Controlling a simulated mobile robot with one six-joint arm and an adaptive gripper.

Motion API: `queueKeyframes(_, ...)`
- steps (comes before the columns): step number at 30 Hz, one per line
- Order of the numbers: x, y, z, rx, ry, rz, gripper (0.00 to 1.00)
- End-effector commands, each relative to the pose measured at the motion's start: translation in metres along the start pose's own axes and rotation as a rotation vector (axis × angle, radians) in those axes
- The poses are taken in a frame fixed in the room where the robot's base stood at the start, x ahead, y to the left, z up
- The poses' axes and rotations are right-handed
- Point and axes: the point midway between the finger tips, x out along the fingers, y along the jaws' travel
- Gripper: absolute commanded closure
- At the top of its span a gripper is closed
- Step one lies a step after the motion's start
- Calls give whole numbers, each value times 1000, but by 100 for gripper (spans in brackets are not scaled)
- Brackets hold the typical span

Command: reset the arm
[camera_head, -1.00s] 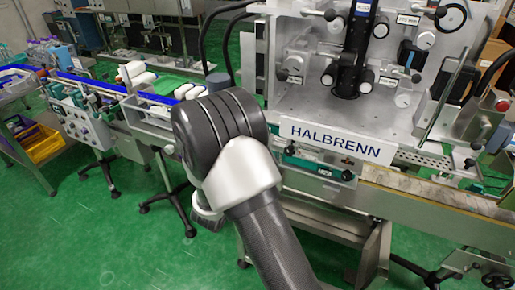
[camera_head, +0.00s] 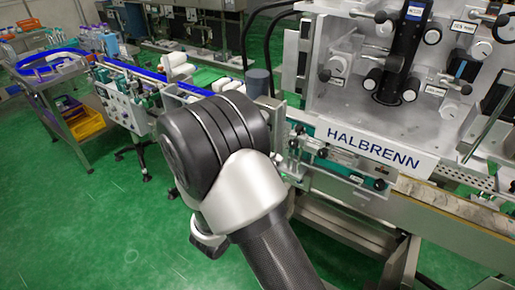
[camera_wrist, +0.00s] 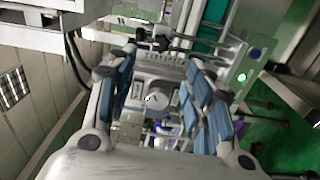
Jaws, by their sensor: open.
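My gripper (camera_wrist: 165,100) shows in the wrist view, with its two blue-padded fingers spread apart. It is open, and I see nothing held between the fingers. Machine parts show beyond the gap, too blurred to name. In the head view my arm (camera_head: 225,150) rises from the bottom edge and bends in the middle of the picture. The gripper itself is hidden there behind the arm.
The HALBRENN machine (camera_head: 373,148) fills the right side, close to my arm. A conveyor line with white bottles (camera_head: 177,66) runs back left. Green floor (camera_head: 90,230) is clear at the lower left.

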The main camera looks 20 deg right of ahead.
Motion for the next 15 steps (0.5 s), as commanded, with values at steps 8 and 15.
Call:
queueKeyframes(8, 6, 22, 29, 1, -111, -27, 53)
queueKeyframes(15, -12, 68, 144, 38, -497, -280, 53)
